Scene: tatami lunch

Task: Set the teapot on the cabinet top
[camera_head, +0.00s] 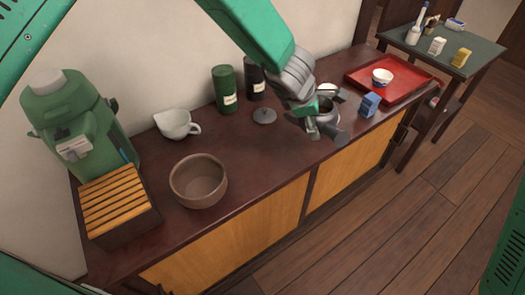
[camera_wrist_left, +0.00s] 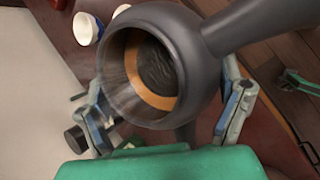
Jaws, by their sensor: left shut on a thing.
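The dark grey teapot (camera_head: 326,118) is lidless, with a side handle pointing toward the front edge of the cabinet top (camera_head: 262,150). My left gripper (camera_head: 319,103) is shut on it. In the left wrist view the fingers (camera_wrist_left: 168,108) lie on either side of the round body of the teapot (camera_wrist_left: 185,62), and its open mouth faces the camera. The teapot is over the right half of the cabinet top; I cannot tell whether its base touches the wood. A grey lid (camera_head: 264,116) lies on the cabinet top to its left. My right gripper is not clearly visible.
A blue box (camera_head: 370,104) stands close right of the teapot, before a red tray (camera_head: 408,82) with a bowl (camera_head: 382,77). Dark (camera_head: 254,78) and green (camera_head: 225,88) canisters stand behind the lid. A brown bowl (camera_head: 198,182) and white pitcher (camera_head: 176,124) stand left. Space between is clear.

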